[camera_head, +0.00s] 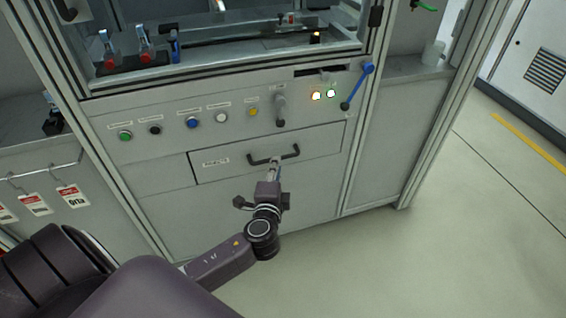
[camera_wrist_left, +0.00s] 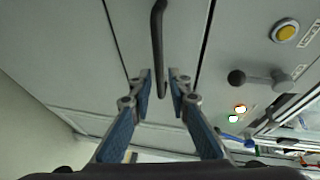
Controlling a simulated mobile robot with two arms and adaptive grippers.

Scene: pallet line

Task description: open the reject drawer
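The reject drawer (camera_head: 225,172) is a grey front panel with a "REJECT" label, low on the machine front; it looks flush with the panel around it. Its dark bar handle (camera_head: 290,153) is near the middle of the drawer front. My left gripper (camera_head: 273,168) is at the handle, reaching up from below. In the left wrist view, the handle (camera_wrist_left: 157,40) runs down from the top edge and ends between the fingertips of my left gripper (camera_wrist_left: 162,78). The fingers are apart, with visible gaps on both sides of the bar. My right gripper is not in view.
Above the drawer is a row of coloured buttons (camera_head: 192,122), a grey knob lever (camera_head: 280,108), two lit lamps (camera_head: 324,94) and a blue lever (camera_head: 358,85). Red-and-white tags (camera_head: 72,195) hang at the left. The floor (camera_head: 450,240) at the right is clear.

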